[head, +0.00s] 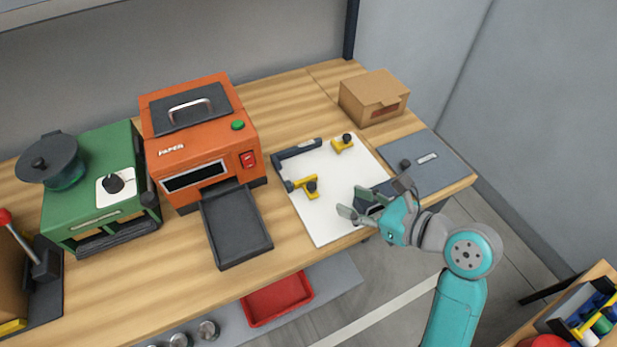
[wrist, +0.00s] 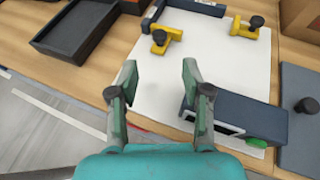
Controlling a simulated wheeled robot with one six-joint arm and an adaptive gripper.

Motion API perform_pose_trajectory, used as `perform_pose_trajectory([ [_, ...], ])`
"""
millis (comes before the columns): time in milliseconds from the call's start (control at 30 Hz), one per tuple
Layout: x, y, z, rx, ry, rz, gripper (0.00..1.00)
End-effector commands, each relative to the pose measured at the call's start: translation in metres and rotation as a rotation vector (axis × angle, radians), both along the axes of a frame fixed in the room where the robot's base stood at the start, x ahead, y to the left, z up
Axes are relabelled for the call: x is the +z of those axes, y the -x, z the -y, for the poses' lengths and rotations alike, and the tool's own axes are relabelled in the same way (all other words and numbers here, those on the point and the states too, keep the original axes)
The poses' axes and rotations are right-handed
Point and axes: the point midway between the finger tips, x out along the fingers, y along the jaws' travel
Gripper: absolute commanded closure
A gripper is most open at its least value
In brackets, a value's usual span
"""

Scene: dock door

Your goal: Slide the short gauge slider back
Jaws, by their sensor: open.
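Two yellow gauge sliders with black knobs are on a white board (head: 325,215). One slider (head: 304,184) is at the left side, by the end of a dark L-shaped fence (head: 297,151). The other slider (head: 343,144) is at the back, near the fence's other end. I cannot tell which is the short one. The wrist view shows the left slider (wrist: 170,37) ahead of my fingers and the back slider (wrist: 250,31) farther off to the right. My gripper (head: 352,203) is open and empty above the board's front part, apart from both sliders; it also shows in the wrist view (wrist: 159,72).
A dark block (wrist: 247,113) with a green button stands close to the right of my fingers. A grey-blue plate (head: 425,158) with a black knob lies right of the board. A cardboard box (head: 373,98) stands behind. An orange machine (head: 200,135) with a black tray (head: 236,225) stands left.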

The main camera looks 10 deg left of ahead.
Motion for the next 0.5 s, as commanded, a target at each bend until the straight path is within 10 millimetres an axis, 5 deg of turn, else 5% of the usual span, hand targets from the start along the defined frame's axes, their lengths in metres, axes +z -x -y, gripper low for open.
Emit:
perform_pose_trajectory([
  [500,-0.030,-0.039,-0.061,0.002,0.001,0.000,0.51],
])
